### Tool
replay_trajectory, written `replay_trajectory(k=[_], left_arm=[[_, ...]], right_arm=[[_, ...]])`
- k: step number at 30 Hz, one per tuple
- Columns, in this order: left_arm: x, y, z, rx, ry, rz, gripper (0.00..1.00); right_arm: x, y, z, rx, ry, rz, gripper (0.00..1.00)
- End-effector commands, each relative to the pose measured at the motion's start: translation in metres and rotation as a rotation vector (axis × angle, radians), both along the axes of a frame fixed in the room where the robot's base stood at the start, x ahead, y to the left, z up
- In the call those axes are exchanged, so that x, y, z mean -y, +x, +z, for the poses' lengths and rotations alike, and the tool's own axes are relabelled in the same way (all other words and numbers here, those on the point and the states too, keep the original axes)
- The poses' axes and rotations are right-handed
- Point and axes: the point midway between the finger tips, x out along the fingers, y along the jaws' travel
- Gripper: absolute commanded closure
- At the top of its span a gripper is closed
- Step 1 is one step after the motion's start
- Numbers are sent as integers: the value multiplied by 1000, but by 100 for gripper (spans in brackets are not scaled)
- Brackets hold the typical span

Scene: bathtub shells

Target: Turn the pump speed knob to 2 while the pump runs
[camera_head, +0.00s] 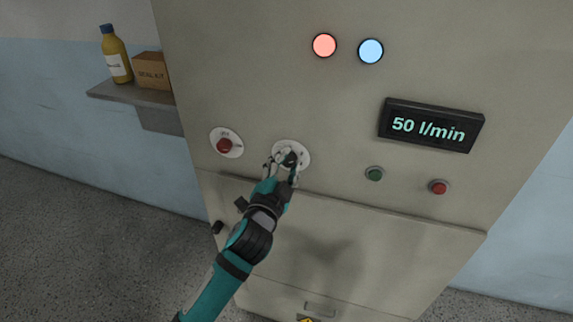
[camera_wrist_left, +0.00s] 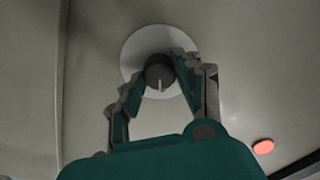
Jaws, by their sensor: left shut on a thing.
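The pump speed knob (camera_wrist_left: 159,72) is dark, with a pale pointer line, on a round white dial plate (camera_head: 304,148) on the grey cabinet front. My left gripper (camera_head: 283,161) is shut on the knob, with a finger on either side of it in the left wrist view (camera_wrist_left: 158,76). The pointer line faces the bottom of the wrist view. The dial's numbers are not readable. The display (camera_head: 431,126) reads 50 l/min. My right gripper is not in view.
A red knob (camera_head: 224,146) on a white plate sits left of the dial. A green button (camera_head: 374,174) and a red button (camera_head: 438,187) are to the right. Red (camera_head: 324,46) and blue (camera_head: 370,51) round lights are above. A shelf (camera_head: 112,92) holds a bottle (camera_head: 117,58) and a box (camera_head: 151,71).

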Motion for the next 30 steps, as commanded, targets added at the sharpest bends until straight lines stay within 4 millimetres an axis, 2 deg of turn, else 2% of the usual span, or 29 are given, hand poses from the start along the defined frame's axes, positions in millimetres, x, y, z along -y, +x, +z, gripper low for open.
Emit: replay_trajectory(k=[2, 3, 8, 16, 20, 30], left_arm=[[0, 0, 0, 0, -1, 0, 98], [0, 0, 0, 0, -1, 0, 62], [0, 0, 0, 0, -1, 0, 43], [0, -1, 0, -1, -2, 0, 43], [-4, -12, -1, -1, -2, -1, 43], [-25, -78, -2, -3, -1, -1, 43]], right_arm=[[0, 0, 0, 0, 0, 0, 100], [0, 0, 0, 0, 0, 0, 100], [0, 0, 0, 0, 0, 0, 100], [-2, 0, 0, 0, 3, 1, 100], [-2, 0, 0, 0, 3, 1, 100], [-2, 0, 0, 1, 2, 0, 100]])
